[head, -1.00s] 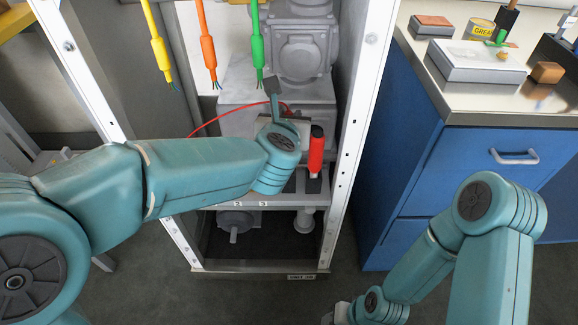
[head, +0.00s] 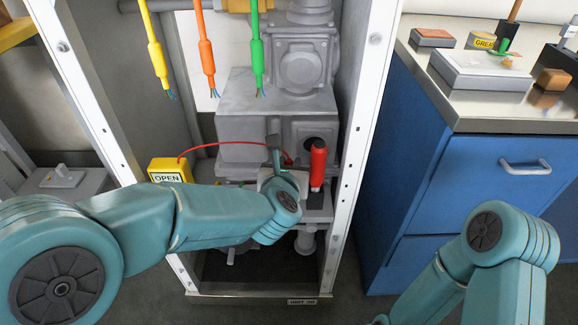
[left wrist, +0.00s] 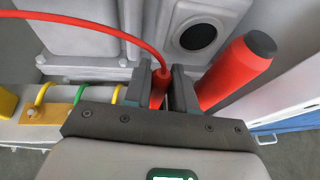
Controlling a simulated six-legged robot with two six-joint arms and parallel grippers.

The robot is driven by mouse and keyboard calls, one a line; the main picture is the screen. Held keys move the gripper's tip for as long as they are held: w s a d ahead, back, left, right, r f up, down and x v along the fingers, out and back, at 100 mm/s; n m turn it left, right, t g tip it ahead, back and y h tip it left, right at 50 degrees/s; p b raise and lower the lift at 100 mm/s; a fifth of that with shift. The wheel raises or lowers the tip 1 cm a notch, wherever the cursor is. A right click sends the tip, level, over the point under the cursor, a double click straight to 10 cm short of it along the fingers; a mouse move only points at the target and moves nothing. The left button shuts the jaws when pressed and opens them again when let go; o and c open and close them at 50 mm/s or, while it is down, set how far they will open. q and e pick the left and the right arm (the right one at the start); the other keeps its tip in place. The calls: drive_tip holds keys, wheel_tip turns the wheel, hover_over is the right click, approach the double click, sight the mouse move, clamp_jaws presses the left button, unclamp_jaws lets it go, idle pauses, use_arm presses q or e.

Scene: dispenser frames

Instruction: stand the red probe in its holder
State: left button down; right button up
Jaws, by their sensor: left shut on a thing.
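My left gripper (head: 280,158) is inside the tall white frame, shut on a small red piece at the end of a red cable, seemingly the red probe (left wrist: 159,85). In the left wrist view my left gripper (left wrist: 170,92) shows dark fingers on either side of it, and its lower part is hidden. A thicker red cylinder with a dark top (head: 318,165) stands upright just right of the gripper; it is large in the left wrist view (left wrist: 236,72). I cannot tell whether it is the holder. My right gripper is out of view.
The red cable runs left to a yellow box marked OPEN (head: 170,170). Yellow (head: 155,55), orange (head: 207,55) and green (head: 257,55) leads hang above. Grey machinery (head: 250,105) stands behind. The frame's right post (head: 362,130) is close to the red cylinder. A blue cabinet (head: 440,190) is at right.

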use_arm(q)
drive_tip(key=shift+f, duration=0.2)
drive_tip(key=c, duration=0.9)
unclamp_jaws()
drive_tip(key=shift+r, duration=0.1)
